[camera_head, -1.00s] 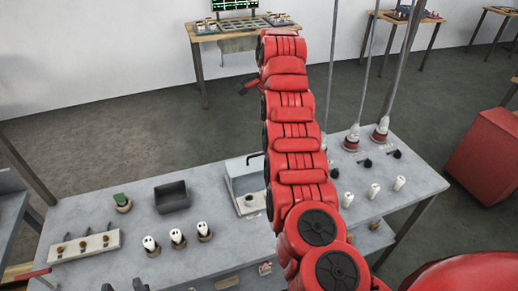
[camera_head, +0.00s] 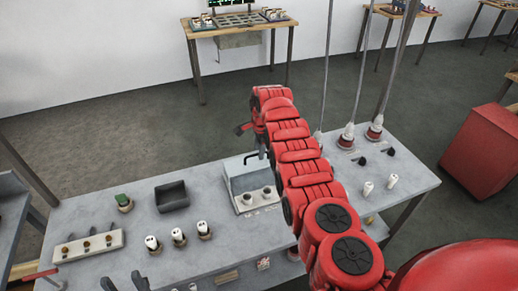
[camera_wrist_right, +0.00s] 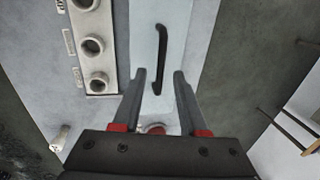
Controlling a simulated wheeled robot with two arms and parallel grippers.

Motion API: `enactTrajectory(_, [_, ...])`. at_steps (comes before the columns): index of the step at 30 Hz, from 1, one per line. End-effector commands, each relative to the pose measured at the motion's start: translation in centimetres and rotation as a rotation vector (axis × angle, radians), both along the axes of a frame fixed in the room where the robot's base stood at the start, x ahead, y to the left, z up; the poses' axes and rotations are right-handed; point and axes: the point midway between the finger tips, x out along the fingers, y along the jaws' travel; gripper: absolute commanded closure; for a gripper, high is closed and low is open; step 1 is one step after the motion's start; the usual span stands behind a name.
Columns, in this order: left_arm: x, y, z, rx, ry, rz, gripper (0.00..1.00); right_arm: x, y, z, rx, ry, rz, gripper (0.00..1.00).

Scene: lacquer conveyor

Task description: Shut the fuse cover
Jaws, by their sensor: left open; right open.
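The fuse cover (camera_head: 243,166) is a pale panel standing raised at the back of a light box on the grey bench, with a black bar handle (camera_head: 252,156) at its top. Round sockets (camera_head: 257,194) show uncovered in front of it. In the right wrist view the handle (camera_wrist_right: 160,60) lies ahead of my right gripper (camera_wrist_right: 163,75), roughly between the lines of its open, empty fingers, not visibly touching. In the head view my right gripper (camera_head: 243,128) is beyond the box. My left gripper (camera_head: 125,283) is open at the lower left edge, away from the cover.
A dark open bin (camera_head: 171,196), a green-topped piece (camera_head: 123,202), several white fuses (camera_head: 178,236) and a pale holder strip (camera_head: 88,246) are left of the box. More white pieces (camera_head: 367,189) and red-based cables (camera_head: 346,137) are right. My right arm hides some bench.

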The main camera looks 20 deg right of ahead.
Motion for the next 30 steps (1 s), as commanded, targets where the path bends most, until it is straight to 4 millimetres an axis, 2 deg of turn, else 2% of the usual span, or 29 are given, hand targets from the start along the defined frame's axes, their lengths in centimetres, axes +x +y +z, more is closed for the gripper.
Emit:
enactTrajectory(12, [0.01, 0.00, 0.04, 0.000, 0.000, 0.000, 0.50, 0.05, 0.04, -0.43, -0.001, -0.001, 0.002, 0.58])
enactTrajectory(13, [0.00, 0.00, 0.03, 0.000, 0.000, 0.000, 0.50, 0.05, 0.04, -0.43, -0.001, -0.001, 0.002, 0.60])
enactTrajectory(20, [0.00, 0.00, 0.03, 0.000, 0.000, 0.000, 0.50, 0.05, 0.05, -0.42, -0.001, -0.001, 0.002, 1.00])
enactTrajectory(30, [0.00, 0.00, 0.04, 0.000, 0.000, 0.000, 0.50, 0.05, 0.05, -0.41, -0.001, -0.001, 0.002, 1.00])
